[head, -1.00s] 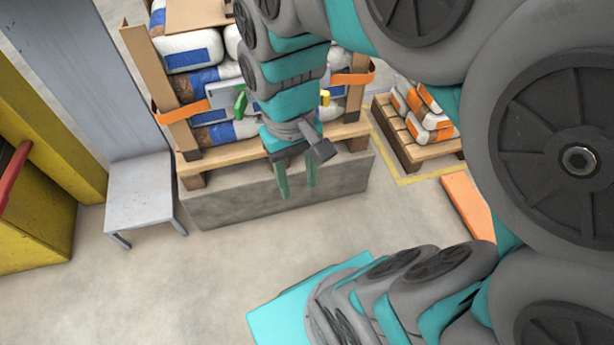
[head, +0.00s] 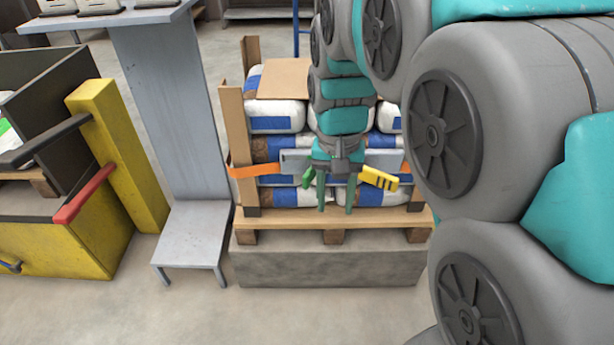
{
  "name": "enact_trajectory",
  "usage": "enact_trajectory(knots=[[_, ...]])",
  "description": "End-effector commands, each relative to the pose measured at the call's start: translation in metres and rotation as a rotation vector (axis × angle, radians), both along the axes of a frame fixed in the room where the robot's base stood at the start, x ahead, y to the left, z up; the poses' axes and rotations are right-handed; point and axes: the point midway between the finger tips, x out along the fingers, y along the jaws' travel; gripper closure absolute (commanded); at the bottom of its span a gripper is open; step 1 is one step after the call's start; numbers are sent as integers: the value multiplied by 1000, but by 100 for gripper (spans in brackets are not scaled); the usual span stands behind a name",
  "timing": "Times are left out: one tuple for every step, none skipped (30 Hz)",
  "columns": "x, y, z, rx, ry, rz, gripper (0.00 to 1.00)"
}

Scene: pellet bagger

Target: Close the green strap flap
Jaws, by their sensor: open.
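The green strap flap (head: 308,177) is a small green piece at the lower edge of the left grey buckle plate (head: 295,160), on the orange strap around a stack of bags. It is partly overlapped by my wrist, and its angle is hard to tell. My gripper (head: 336,207) is open and empty, with its two green fingers pointing down in front of the stack. Its left finger appears just right of the green flap; whether they touch cannot be told. A yellow flap with dark marks (head: 379,178) juts out below the right buckle plate (head: 384,160).
The bags (head: 275,119) stand on a wooden pallet (head: 285,223) on a concrete block (head: 325,263), with brown corner posts. A grey step (head: 192,232) and column stand left, beside a yellow frame (head: 92,225) with a red handle (head: 84,195). Floor in front is clear.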

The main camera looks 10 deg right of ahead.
Motion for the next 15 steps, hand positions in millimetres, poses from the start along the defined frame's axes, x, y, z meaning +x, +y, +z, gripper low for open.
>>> enact_trajectory(knots=[[22, 0, -2, -5, -7, -45, 52], [34, 0, -1, -7, -12, -72, 52], [49, 1, -1, -10, -17, -107, 52], [61, 2, 0, -12, -24, -130, 52], [73, 3, 0, -13, -30, -154, 52], [87, 5, -1, -14, -35, -184, 52], [97, 6, -1, -14, -43, -206, 52], [107, 8, -1, -14, -49, -224, 52], [118, 10, -3, -13, -51, -248, 52], [126, 11, -3, -14, -55, -264, 52], [133, 12, -3, -15, -60, -276, 52], [141, 14, -3, -14, -64, -291, 52], [145, 15, -5, -13, -63, -300, 52], [149, 16, -5, -13, -63, -309, 52], [153, 18, -6, -12, -65, -317, 52]])
